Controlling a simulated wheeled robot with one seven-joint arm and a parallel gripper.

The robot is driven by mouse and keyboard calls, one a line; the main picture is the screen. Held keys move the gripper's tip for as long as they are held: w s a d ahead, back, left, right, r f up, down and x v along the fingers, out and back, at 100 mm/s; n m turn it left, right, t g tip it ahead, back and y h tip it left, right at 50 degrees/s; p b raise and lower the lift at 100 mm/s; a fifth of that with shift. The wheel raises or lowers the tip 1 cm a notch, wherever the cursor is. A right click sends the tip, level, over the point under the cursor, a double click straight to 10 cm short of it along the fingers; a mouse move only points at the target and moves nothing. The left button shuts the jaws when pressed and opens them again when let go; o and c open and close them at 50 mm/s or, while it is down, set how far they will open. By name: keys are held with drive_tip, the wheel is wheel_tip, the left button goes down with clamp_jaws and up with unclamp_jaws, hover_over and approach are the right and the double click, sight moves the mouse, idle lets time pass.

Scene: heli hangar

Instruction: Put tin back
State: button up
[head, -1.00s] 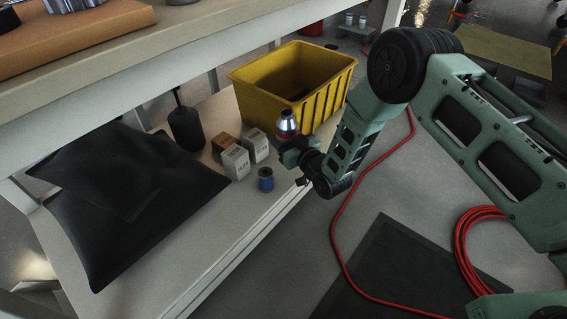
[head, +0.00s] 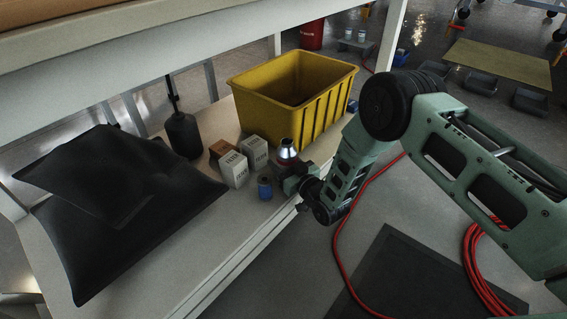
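The tin, with a silver cone-shaped top (head: 287,149) and a dull red body, is upright at the front end of my gripper (head: 288,173). My gripper reaches in from the right, low over the front edge of the white shelf (head: 222,252), and appears closed around the tin's body. The fingers are small and partly hidden, and I cannot tell whether the tin's base touches the shelf. A small blue can (head: 265,188) stands just left of my gripper.
Two white cartons (head: 234,170) and a brown box (head: 220,149) stand left of the tin. A yellow bin (head: 318,118) is close behind it. The shelf's front strip is clear.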

drive_tip(key=o, duration=1.1)
